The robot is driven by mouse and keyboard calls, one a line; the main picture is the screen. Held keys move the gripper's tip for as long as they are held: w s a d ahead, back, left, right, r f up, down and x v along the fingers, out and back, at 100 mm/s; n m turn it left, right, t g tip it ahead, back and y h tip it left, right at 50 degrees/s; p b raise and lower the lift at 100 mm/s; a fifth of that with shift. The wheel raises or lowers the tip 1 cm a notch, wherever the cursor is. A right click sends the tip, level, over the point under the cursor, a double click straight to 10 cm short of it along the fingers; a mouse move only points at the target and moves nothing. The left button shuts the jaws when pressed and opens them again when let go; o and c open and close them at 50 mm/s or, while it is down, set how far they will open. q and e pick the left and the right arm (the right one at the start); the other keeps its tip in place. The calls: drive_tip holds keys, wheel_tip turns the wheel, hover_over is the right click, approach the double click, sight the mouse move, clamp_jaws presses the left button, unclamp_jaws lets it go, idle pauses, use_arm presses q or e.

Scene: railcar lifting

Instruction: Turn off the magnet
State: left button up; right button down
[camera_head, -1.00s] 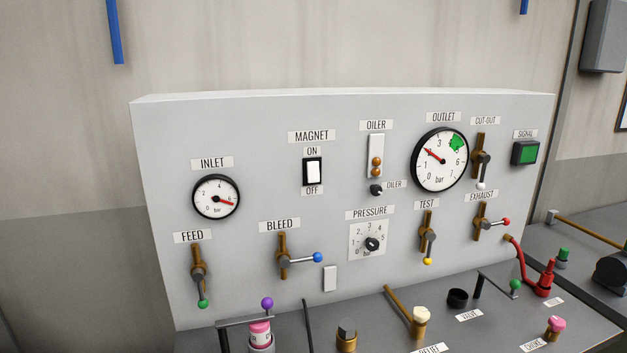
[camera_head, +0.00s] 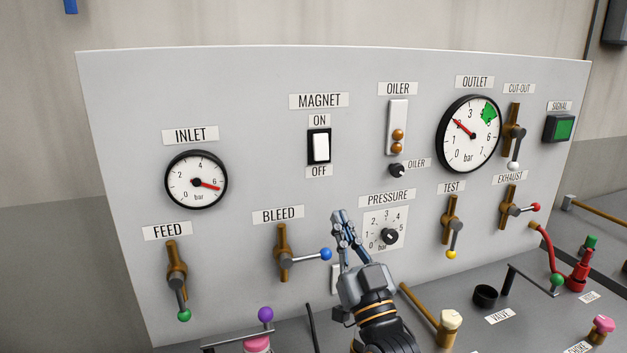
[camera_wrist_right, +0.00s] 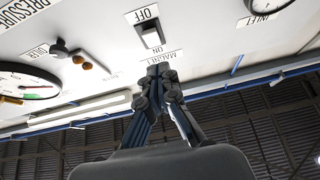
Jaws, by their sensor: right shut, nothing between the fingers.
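The magnet switch (camera_head: 319,147) is a white rocker in a black frame on the upright grey panel. ON is labelled above it and OFF below it. It also shows in the right wrist view (camera_wrist_right: 151,34), near the top and upside down. My right gripper (camera_head: 339,218) is shut and empty, below the switch and apart from it, between the bleed valve and the pressure dial. In the right wrist view its closed fingertips (camera_wrist_right: 160,72) point toward the panel. My left gripper is not in view.
The bleed lever with a blue knob (camera_head: 325,254) is close to the left of my right gripper. The pressure dial (camera_head: 389,236) is close to its right. The oiler knob (camera_head: 397,170) is up and to the right. The panel around the switch is clear.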

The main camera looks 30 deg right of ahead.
sight(317, 155)
use_arm(q)
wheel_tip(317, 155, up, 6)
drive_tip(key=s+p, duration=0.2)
drive_tip(key=p, duration=0.4)
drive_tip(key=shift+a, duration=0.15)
use_arm(e)
drive_tip(key=shift+h, duration=0.3)
drive_tip(key=shift+w+f+x, duration=0.1)
drive_tip(key=shift+f+x, duration=0.1)
drive_tip(key=shift+x, duration=1.9)
drive_tip(key=shift+w+f+x, duration=0.1)
drive_tip(key=shift+f+x, duration=0.05)
drive_tip(key=shift+x, duration=2)
drive_tip(key=shift+w+f+x, duration=0.1)
drive_tip(key=shift+f+x, duration=0.1)
drive_tip(key=shift+x, duration=1.9)
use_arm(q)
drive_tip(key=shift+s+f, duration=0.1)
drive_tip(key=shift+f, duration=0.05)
use_arm(e)
drive_tip(key=shift+d, duration=0.2)
